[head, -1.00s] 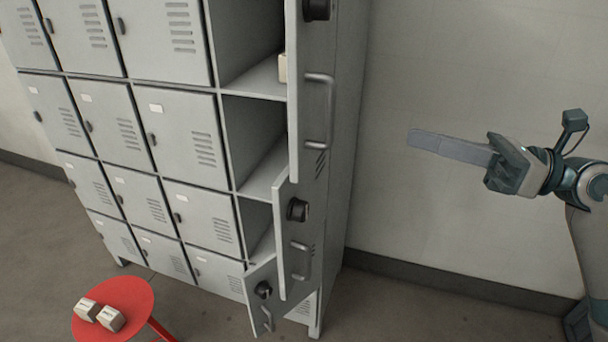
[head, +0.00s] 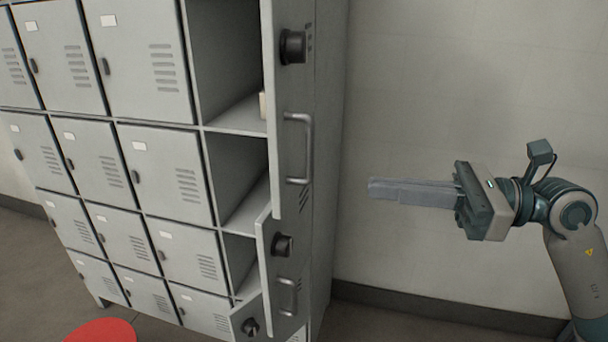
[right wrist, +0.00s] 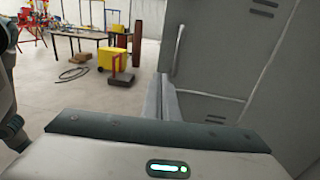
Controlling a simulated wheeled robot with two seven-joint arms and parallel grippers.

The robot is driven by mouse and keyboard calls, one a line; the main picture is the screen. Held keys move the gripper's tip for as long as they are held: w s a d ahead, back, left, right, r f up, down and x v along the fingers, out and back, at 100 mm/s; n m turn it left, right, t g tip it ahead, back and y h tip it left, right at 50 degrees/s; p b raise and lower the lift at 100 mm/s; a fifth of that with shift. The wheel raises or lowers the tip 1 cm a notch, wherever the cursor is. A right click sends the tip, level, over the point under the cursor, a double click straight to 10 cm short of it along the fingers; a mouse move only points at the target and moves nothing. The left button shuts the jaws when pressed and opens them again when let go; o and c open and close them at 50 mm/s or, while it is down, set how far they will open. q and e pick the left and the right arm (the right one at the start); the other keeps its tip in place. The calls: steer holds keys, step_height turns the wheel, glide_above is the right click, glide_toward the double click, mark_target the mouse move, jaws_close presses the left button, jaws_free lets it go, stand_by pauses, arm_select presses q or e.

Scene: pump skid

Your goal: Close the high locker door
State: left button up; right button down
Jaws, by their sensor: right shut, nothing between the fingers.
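The high locker door (head: 289,80) is the top open door of the right column. It swings out toward me and shows nearly edge-on, with a black knob (head: 292,47) and a long bar handle (head: 298,148). My right gripper (head: 370,189) is shut and empty, its fingers pointing left. In the picture it is to the right of the door, with a gap between them. In the right wrist view the fingers (right wrist: 160,98) show in front of a grey vented panel (right wrist: 215,60) with a handle. My left gripper is out of view.
Two more doors stand open below, a middle one (head: 268,245) and a low one (head: 247,318). The other locker doors (head: 150,60) are shut. A red round stool (head: 102,332) is at the bottom left. A bare wall (head: 430,90) is behind my right arm.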

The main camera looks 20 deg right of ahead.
mark_target(281, 177)
steer(key=p+x, duration=0.3)
steer(key=x, duration=0.2)
steer(key=p+x, duration=0.3)
steer(key=x, duration=0.2)
steer(key=shift+w+a+r+p, duration=0.1)
steer(key=shift+a+r+p, duration=0.1)
steer(key=shift+a+p, duration=0.1)
steer(key=shift+p+x, duration=0.5)
steer(key=shift+x, duration=0.45)
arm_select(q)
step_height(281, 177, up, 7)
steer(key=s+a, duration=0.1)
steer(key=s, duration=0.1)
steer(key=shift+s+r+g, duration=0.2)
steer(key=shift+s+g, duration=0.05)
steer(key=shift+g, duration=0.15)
arm_select(e)
steer(key=shift+f, duration=0.2)
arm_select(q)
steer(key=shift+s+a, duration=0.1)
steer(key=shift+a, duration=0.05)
arm_select(e)
steer(key=shift+w, duration=0.25)
